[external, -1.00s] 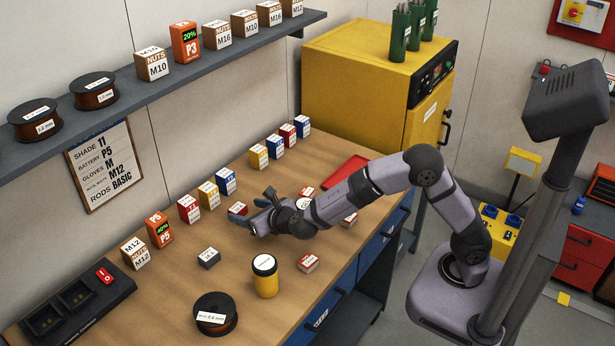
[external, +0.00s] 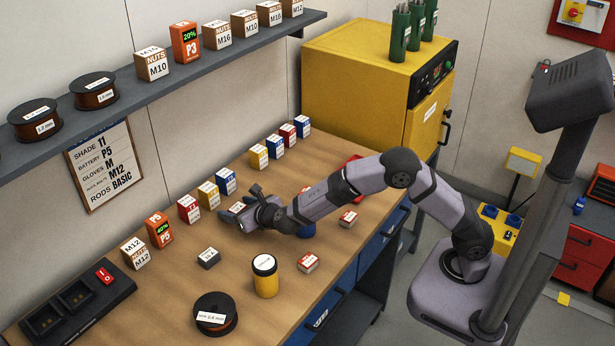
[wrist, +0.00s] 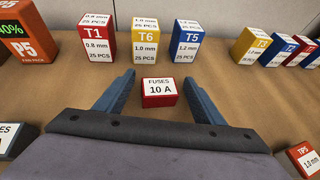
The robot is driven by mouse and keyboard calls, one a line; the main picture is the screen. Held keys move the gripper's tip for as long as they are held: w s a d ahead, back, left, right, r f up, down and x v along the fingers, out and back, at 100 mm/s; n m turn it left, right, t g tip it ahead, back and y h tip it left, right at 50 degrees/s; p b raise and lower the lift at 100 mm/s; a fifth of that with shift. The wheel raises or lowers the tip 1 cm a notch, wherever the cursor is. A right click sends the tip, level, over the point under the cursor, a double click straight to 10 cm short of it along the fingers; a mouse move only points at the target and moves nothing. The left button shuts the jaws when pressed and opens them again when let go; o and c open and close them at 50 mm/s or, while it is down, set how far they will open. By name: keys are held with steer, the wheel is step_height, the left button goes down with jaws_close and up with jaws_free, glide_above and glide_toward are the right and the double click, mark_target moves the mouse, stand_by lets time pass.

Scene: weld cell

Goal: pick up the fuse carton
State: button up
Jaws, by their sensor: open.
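The fuse carton is a small red box (wrist: 158,98) with a white top, marked FUSES 10 A, in the middle of the wrist view. It stands on the brown bench top, between the blue fingers of my gripper (wrist: 158,79) as seen from the wrist, with a gap on each side. My gripper is open and empty. In the external view my gripper (external: 238,209) hangs low over the bench near the row of tip boxes, and the carton is mostly hidden by it there. I cannot tell the exact height of the fingertips.
Tip boxes T1 (wrist: 97,40), T6 (wrist: 144,41) and T5 (wrist: 186,43) stand just behind the carton. A grey fuse box (external: 208,257), a yellow tin (external: 265,278) and a wire spool (external: 215,315) stand towards the front. A shelf (external: 170,88) runs above.

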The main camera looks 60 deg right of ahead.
mark_target(237, 207)
steer(key=c, duration=1.1)
steer(key=shift+r, duration=0.1)
step_height(237, 207, up, 10)
steer(key=shift+p, duration=0.5)
